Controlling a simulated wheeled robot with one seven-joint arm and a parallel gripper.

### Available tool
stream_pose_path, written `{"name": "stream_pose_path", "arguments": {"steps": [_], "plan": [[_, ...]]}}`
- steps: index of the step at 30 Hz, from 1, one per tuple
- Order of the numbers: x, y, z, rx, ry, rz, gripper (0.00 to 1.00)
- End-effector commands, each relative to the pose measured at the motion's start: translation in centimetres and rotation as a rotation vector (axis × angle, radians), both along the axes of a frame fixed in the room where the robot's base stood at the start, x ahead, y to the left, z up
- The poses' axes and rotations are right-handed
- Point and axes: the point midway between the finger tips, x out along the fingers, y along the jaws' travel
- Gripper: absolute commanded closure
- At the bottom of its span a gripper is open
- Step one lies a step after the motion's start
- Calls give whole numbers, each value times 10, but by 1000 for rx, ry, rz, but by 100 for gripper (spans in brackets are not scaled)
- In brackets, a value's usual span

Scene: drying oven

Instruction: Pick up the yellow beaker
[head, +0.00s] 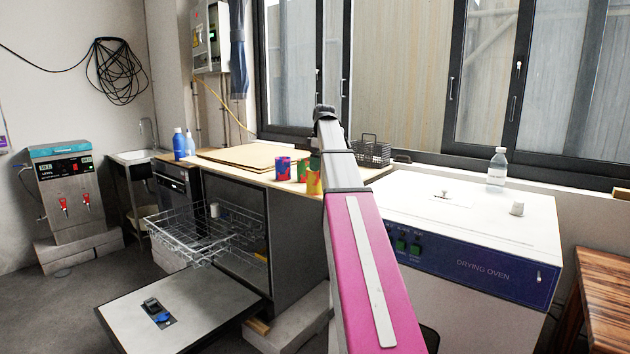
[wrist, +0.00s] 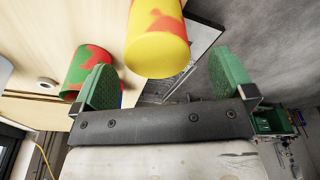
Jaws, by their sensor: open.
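The yellow beaker (head: 314,181), yellow with red patches, stands on the wooden counter, partly hidden by my arm in the head view. In the wrist view the yellow beaker (wrist: 157,42) lies ahead, in line with the gap between my fingers. My gripper (wrist: 162,65) is open, with a green finger on each side and nothing held. I see clear space between the beaker and both fingers. In the head view my arm hides most of the gripper.
A green-and-red beaker (wrist: 87,70) is close beside my left-hand finger in the wrist view. A red-and-blue beaker (head: 283,168) stands left on the counter (head: 240,170). A black wire basket (head: 372,153) is behind my arm. The drying oven (head: 470,225) stands right.

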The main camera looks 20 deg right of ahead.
Motion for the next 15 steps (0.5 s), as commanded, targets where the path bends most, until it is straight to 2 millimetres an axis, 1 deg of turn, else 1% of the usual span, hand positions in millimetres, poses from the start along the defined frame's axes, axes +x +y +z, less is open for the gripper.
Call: {"name": "stream_pose_path", "arguments": {"steps": [1,5,8,15], "plan": [[0,1,-5,0,0,0,0],[1,1,-11,-1,-2,0,0],[3,2,-20,0,0,-1,0],[7,6,-53,1,1,-1,0]]}}
